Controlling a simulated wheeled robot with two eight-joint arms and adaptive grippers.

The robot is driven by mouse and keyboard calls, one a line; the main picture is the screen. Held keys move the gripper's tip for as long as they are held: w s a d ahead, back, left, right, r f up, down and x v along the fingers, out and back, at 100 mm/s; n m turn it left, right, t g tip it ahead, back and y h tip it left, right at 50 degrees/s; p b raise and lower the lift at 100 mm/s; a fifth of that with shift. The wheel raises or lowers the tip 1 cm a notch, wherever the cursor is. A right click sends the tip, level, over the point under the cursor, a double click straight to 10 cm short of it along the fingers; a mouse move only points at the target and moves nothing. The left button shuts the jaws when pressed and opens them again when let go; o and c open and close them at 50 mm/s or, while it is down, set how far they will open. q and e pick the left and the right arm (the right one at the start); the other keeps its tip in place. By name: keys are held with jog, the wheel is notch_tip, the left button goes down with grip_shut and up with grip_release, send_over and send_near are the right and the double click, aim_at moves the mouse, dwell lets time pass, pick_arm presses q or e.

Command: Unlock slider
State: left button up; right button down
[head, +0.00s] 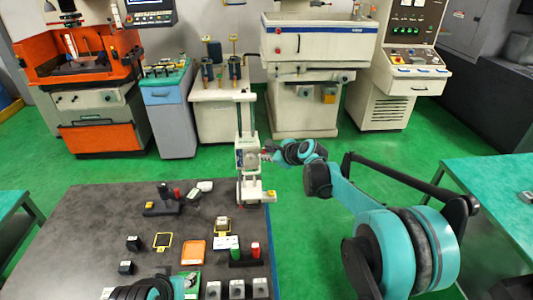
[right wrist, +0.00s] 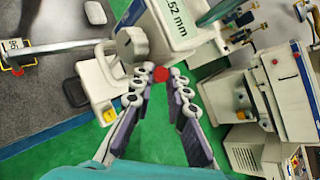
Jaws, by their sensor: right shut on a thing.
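A tall height gauge stands upright at the far right corner of the dark table, with a light slider (head: 247,157) on its column. The slider also shows in the right wrist view (right wrist: 172,22), with a display reading partly visible as "52 mm" and a round grey knob (right wrist: 131,44). My right gripper (head: 270,156) reaches the slider from the right side. In the right wrist view its fingertips (right wrist: 160,84) are closed around a small red knob (right wrist: 160,74) on the slider. My left gripper is not visible; only part of that arm shows at the bottom edge.
The dark table (head: 95,225) holds several small blocks, an orange tray (head: 193,252), a yellow frame (head: 162,241) and a stand with red and green cylinders (head: 251,253). Machines line the back wall. Green floor lies right of the table.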

jog(key=c, duration=1.5)
grip_release()
